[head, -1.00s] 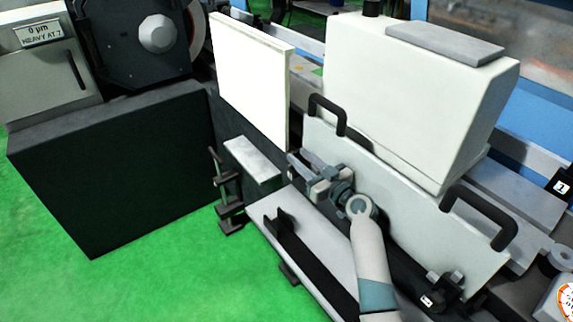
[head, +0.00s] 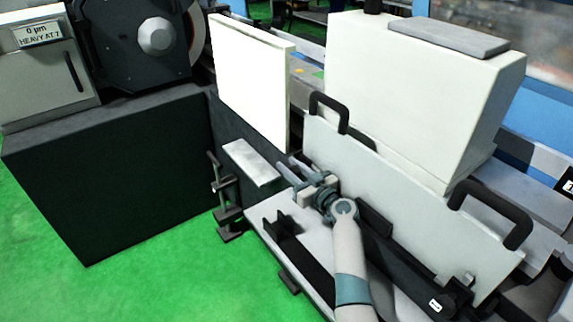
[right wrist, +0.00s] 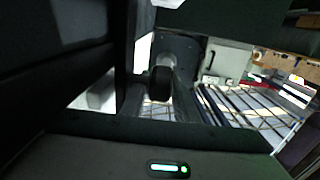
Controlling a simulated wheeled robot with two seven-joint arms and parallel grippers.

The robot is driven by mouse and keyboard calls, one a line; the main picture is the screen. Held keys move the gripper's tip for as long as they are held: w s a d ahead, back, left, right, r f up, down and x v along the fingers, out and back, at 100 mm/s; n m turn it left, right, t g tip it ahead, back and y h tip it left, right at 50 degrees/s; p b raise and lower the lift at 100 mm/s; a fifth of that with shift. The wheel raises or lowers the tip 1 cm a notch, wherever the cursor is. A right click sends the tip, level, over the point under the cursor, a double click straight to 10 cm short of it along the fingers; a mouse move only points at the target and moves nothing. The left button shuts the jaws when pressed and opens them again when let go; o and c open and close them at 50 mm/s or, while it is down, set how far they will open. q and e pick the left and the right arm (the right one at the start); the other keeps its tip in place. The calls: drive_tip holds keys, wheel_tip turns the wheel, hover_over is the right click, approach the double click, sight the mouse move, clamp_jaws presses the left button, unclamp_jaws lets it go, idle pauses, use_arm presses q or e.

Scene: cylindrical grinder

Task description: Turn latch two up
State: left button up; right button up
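A pale guard panel (head: 400,185) with two black handles stands upright at the right in the head view. A small dark fitting with a white label (head: 436,304) sits below its right end; I cannot read the label or tell whether this is latch two. My right gripper (head: 283,168) is left of the panel's lower left end, near a grey block (head: 251,163). Its two fingers look apart with nothing visible between them. In the right wrist view a dark rounded part (right wrist: 160,83) is ahead; I cannot tell what it is. My left gripper is out of view.
A black bracket (head: 222,190) stands left of the grey block. A pale upright plate (head: 248,85) and a large white housing (head: 415,90) are behind. A dark machine base (head: 110,165) is at the left. The green floor (head: 165,270) at the lower left is clear.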

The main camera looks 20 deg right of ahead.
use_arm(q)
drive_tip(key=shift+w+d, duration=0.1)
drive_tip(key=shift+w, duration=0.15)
use_arm(e)
drive_tip(key=shift+x, duration=1)
drive_tip(key=shift+c, duration=0.6)
clamp_jaws()
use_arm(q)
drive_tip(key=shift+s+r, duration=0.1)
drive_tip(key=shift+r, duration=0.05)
